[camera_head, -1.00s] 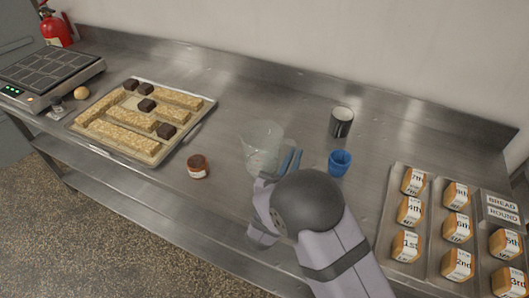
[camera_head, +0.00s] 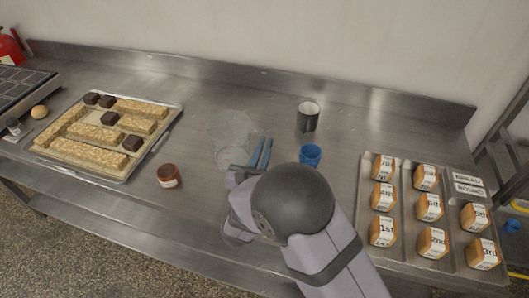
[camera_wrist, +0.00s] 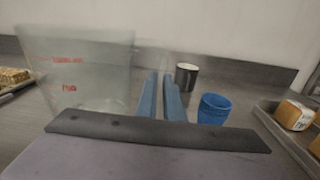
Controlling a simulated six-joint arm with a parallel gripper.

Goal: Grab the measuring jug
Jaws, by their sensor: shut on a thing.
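The measuring jug (camera_head: 228,136) is clear and see-through, standing upright on the steel counter left of my gripper. In the wrist view the jug (camera_wrist: 85,75) fills the left side, with red markings on its wall. My gripper (camera_head: 261,154) is at the jug's right side, its blue fingers nearly together. The fingers (camera_wrist: 163,88) also show in the wrist view, shut on the jug, apparently at its handle; the see-through part between them is hard to make out.
A blue cup (camera_head: 310,155) stands close right of my gripper, with a dark mug (camera_head: 308,117) behind it. A small brown jar (camera_head: 168,177) and a baking tray (camera_head: 62,165) are left. A labelled bread tray (camera_head: 404,215) is right.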

